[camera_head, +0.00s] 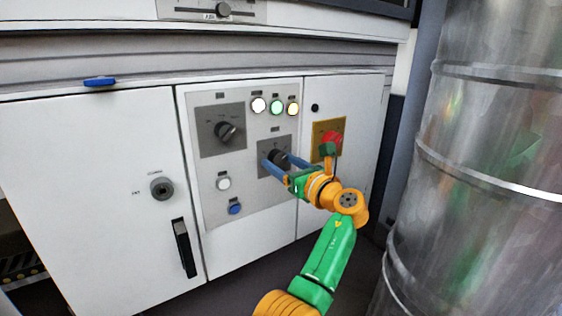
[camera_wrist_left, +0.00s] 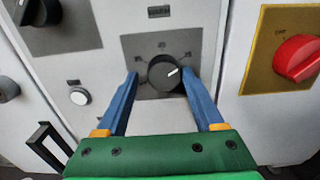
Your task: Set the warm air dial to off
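A black dial (camera_head: 277,156) with a grey scale plate sits on the control panel; its lettering is too small to read as warm air. In the left wrist view the dial (camera_wrist_left: 165,73) has a white pointer line aimed to the upper right. My left gripper (camera_head: 276,160) is open, with one blue finger on each side of this dial. In the left wrist view a gap shows between the left finger and the knob; the right finger is very close, and I cannot tell if it touches. My right gripper is not in view.
A larger black rotary switch (camera_head: 227,131) sits up and left on the panel. A red knob on a yellow plate (camera_head: 319,127) is close right of the gripper. Several round buttons and lamps surround the dial. A large metal cylinder (camera_head: 485,190) stands at the right.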

